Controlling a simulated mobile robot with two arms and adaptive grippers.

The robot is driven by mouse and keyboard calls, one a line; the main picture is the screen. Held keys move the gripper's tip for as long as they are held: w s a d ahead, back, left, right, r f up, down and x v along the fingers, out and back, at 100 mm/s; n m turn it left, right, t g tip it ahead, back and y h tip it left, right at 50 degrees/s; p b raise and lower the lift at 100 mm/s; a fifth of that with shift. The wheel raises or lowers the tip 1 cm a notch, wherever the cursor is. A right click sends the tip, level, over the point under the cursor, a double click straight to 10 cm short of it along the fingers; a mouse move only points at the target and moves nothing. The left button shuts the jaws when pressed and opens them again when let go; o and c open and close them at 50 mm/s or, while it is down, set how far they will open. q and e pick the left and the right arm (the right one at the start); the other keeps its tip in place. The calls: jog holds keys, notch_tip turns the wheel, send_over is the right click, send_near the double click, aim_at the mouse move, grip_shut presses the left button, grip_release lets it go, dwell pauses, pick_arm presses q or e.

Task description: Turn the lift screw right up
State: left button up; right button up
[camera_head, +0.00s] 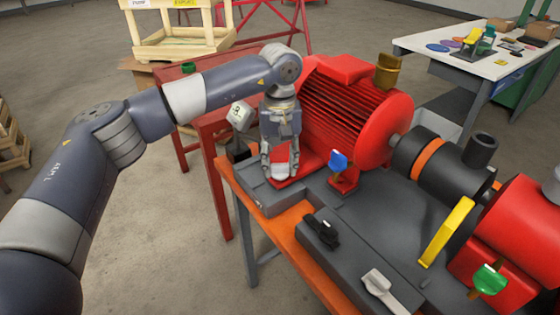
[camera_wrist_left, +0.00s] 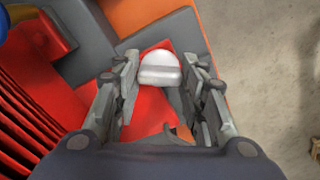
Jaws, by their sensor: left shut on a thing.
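My left gripper (camera_head: 280,168) points down at the left foot of the red motor (camera_head: 350,105). Its fingers are closed around a pale, rounded screw head, the lift screw (camera_head: 281,168), which sits over the red foot plate. In the left wrist view, the same pale screw head (camera_wrist_left: 160,68) shows between the fingertips of my left gripper (camera_wrist_left: 163,85), with the red foot below it. The screw's lower part is hidden. My right gripper is not in view.
The grey skid base (camera_head: 370,235) with an orange edge carries a blue-handled part (camera_head: 338,161), a black clamp (camera_head: 322,231), a white-handled clamp (camera_head: 387,290), a yellow bar (camera_head: 447,231) and a green knob (camera_head: 489,280). A white table (camera_head: 470,65) stands at the back right.

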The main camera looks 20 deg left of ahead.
aim_at(280, 164)
pick_arm(q)
jog(key=shift+w+r, duration=0.1)
jog(key=shift+r, duration=0.1)
jog(key=o, duration=1.1)
jog(key=shift+f, duration=0.1)
jog(key=shift+c, duration=0.2)
notch_tip(280, 164, up, 12)
